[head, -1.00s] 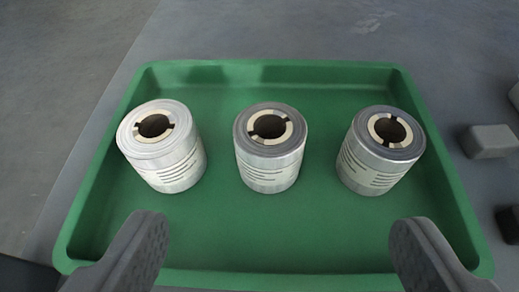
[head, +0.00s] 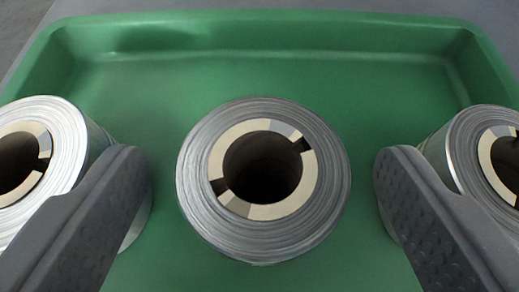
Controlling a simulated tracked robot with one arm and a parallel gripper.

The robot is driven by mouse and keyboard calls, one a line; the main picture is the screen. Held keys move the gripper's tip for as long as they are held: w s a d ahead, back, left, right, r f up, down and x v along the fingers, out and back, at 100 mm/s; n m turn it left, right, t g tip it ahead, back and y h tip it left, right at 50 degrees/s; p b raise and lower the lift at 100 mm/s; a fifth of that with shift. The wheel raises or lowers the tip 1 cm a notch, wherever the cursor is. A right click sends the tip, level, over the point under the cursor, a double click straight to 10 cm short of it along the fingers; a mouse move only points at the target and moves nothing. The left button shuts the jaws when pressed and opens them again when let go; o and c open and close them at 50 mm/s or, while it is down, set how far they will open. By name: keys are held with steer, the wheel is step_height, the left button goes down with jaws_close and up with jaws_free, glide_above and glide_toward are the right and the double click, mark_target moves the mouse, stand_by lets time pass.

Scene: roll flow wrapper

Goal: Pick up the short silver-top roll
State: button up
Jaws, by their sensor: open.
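Three upright rolls with silver-grey tops stand in a green tray (head: 262,30). The middle roll (head: 325,190) faces me from almost straight above, with a cream notched core around a dark hole. The left roll (head: 68,135) has a lighter top and is cut off by the picture edge. The right roll (head: 462,150) is also cut off. From this view I cannot tell which is shortest. My gripper (head: 262,165) is open and empty, one finger on each side of the middle roll with gaps between. The fingers partly cover the left and right rolls.
The tray's raised far wall and its corners show beyond the rolls. Green floor lies free behind the middle roll. My left finger overlaps the left roll in the picture and my right finger the right roll; whether they touch is unclear.

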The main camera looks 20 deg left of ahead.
steer(key=shift+x, duration=1.1)
steer(key=shift+c, duration=0.4)
steer(key=c, duration=1.1)
steer(key=shift+r, duration=0.1)
